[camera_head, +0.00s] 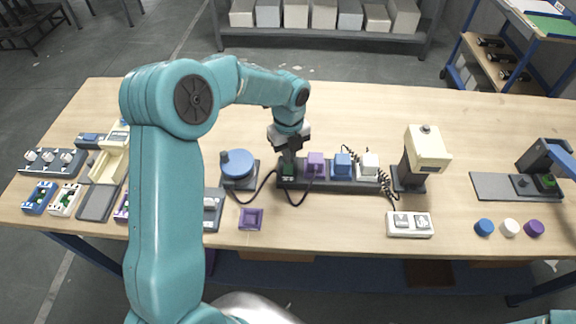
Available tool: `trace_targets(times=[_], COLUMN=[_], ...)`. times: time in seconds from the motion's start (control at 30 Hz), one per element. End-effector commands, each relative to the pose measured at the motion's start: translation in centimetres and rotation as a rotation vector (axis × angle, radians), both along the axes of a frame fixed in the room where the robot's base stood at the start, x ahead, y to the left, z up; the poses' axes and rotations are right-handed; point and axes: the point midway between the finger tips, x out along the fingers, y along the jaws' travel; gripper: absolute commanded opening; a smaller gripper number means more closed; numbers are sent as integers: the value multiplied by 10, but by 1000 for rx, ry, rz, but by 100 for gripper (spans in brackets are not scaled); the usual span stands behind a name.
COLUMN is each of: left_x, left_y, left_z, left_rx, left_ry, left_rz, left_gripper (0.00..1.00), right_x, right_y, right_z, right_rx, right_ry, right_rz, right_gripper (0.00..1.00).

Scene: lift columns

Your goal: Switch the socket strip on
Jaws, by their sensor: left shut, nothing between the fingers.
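The dark socket strip (340,186) lies on the wooden table near the middle. A purple plug (316,164), a blue plug (342,165) and a white plug (368,165) stand in it. At its left end is a small green switch (288,170), partly hidden by my gripper. My left gripper (288,160) comes down over this left end, shut and empty, with its fingertips at or just above the switch. I cannot tell whether they touch it, or which way the switch is set. My right gripper does not show.
Black cords run in front of the strip and behind the plugs. A blue round device (238,164) stands to the left. A cream-headed device (426,148) and a white double-switch box (409,224) are at right. A purple tray (251,218) lies in front. The table behind the strip is clear.

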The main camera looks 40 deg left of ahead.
Motion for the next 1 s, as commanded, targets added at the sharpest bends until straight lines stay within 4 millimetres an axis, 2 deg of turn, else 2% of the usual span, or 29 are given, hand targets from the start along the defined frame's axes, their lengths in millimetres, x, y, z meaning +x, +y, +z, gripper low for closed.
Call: trace_targets(times=[0.8,1.0], left_x=[0,-1], left_y=[0,0], left_z=[-13,-7], left_rx=[0,-1], left_ry=[1,3], left_rz=[0,0], left_gripper=[0,0], right_x=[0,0], right_y=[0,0], right_z=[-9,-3], right_rx=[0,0], right_ry=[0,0], right_rz=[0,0], right_gripper=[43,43])
